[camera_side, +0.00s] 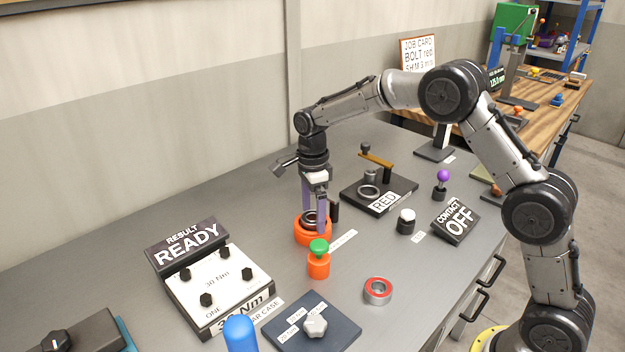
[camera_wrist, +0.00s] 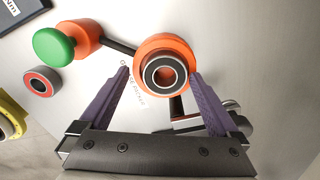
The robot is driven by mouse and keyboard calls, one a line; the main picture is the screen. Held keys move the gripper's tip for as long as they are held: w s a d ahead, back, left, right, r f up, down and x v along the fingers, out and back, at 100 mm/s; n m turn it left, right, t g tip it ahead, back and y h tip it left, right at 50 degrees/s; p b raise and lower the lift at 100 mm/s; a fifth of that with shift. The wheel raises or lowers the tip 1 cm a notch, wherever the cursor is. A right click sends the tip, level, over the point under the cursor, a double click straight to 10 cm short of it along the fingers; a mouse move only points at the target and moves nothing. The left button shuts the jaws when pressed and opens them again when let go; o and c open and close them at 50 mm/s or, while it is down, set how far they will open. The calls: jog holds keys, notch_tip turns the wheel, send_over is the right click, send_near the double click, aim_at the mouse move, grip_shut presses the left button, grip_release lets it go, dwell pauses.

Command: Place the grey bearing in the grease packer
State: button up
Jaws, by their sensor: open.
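The grease packer is an orange round cup (camera_side: 308,235), joined by a dark bar to an orange cylinder with a green knob (camera_side: 318,246). In the wrist view the packer (camera_wrist: 185,58) lies just ahead of my gripper. The grey bearing (camera_wrist: 153,76), a ring with a dark face, sits inside the cup's rim and looks level. My gripper (camera_wrist: 161,73) is open, its two purple fingers apart on either side of the bearing with gaps showing. In the side view my gripper (camera_side: 314,220) points down over the cup, and its fingers partly hide the bearing.
A red-faced bearing (camera_side: 378,291) lies on the bench at the front right. A torque board (camera_side: 212,285) is at left and a contact box (camera_side: 456,222) at right. Bench at back left is clear.

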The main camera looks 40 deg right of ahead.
aim_at(313, 217)
notch_tip(313, 217, up, 12)
jog(key=shift+w+d, duration=0.15)
jog(key=s+r+n+t, duration=0.2)
jog(key=s+r+n, duration=0.3)
jog(key=s, duration=0.4)
jog(key=s+r+n+t, duration=0.1)
jog(key=s+r+n, duration=0.2)
jog(key=s+n, duration=0.55)
jog(key=s+f+n+t, duration=0.1)
jog(key=s+f+n, duration=0.1)
jog(key=s, duration=0.3)
jog(key=s+f+n+t, duration=0.1)
jog(key=s+f+n, duration=0.1)
jog(key=s+n, duration=0.2)
jog(key=s+d+f+n, duration=0.1)
jog(key=s+f+n, duration=0.1)
jog(key=s, duration=0.5)
jog(key=shift+f+n+t, duration=0.2)
jog(key=shift+n+t, duration=0.2)
jog(key=shift+n, duration=0.15)
jog(key=shift+c, duration=0.3)
